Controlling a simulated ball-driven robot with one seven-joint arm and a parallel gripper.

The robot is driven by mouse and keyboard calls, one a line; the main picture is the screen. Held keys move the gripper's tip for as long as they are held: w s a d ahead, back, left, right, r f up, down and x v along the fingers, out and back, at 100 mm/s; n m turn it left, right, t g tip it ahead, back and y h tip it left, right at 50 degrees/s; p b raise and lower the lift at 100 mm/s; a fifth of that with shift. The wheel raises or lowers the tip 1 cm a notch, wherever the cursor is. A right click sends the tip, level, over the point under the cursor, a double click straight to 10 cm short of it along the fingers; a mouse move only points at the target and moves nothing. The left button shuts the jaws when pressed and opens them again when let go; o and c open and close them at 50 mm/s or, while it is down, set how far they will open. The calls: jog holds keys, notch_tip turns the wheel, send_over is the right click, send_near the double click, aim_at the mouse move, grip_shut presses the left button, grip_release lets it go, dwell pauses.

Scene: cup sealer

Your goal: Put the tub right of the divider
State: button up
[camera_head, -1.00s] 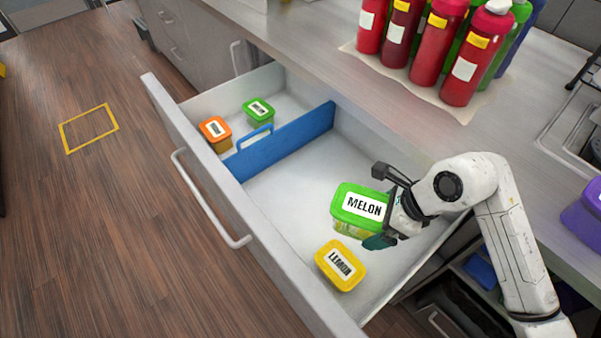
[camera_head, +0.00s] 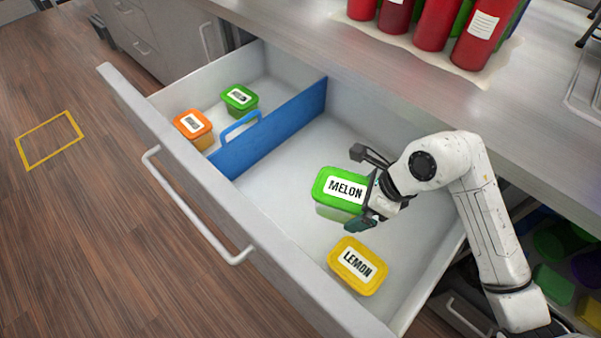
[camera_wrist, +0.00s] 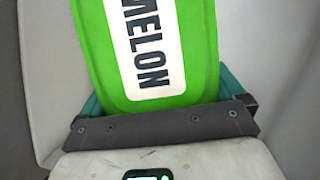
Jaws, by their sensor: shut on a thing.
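A tub with a green lid labelled MELON (camera_head: 333,188) is in the open drawer, on the right side of the blue divider (camera_head: 270,128). My gripper (camera_head: 366,195) is shut on this tub from its right side. The lid fills the middle of the wrist view (camera_wrist: 150,50), with the jaws at its near end. I cannot tell whether the tub's bottom touches the drawer floor. The far jaw is partly hidden by the tub.
A yellow LEMON tub (camera_head: 357,266) sits close in front of the melon tub. Left of the divider stand an orange-lidded tub (camera_head: 193,127) and a smaller green-lidded tub (camera_head: 239,98). The drawer floor beside the divider (camera_head: 270,175) is clear. Red bottles (camera_head: 434,25) stand on the counter.

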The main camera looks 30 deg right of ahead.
jog(key=shift+w+a+f, duration=0.1)
jog(key=shift+w, duration=0.3)
jog(key=w+f+p, duration=0.1)
jog(key=w+f, duration=0.1)
jog(key=w, duration=0.2)
jog(key=w+a+f+p, duration=0.1)
jog(key=w+f, duration=0.2)
jog(key=w+a+f+p, duration=0.1)
jog(key=w+f, duration=0.2)
jog(key=w, duration=0.1)
jog(key=shift+w+a+f, duration=0.15)
jog(key=shift+w+f, duration=0.1)
jog(key=shift+w, duration=0.05)
jog(key=shift+w+a+f, duration=0.1)
jog(key=shift+w+f, duration=0.45)
jog(key=shift+f, duration=0.05)
notch_tip(320, 180, down, 3)
jog(key=shift+w+f, duration=0.1)
jog(key=shift+f, duration=0.05)
jog(key=o, duration=1)
jog(key=shift+f, duration=0.1)
jog(key=shift+o, duration=0.2)
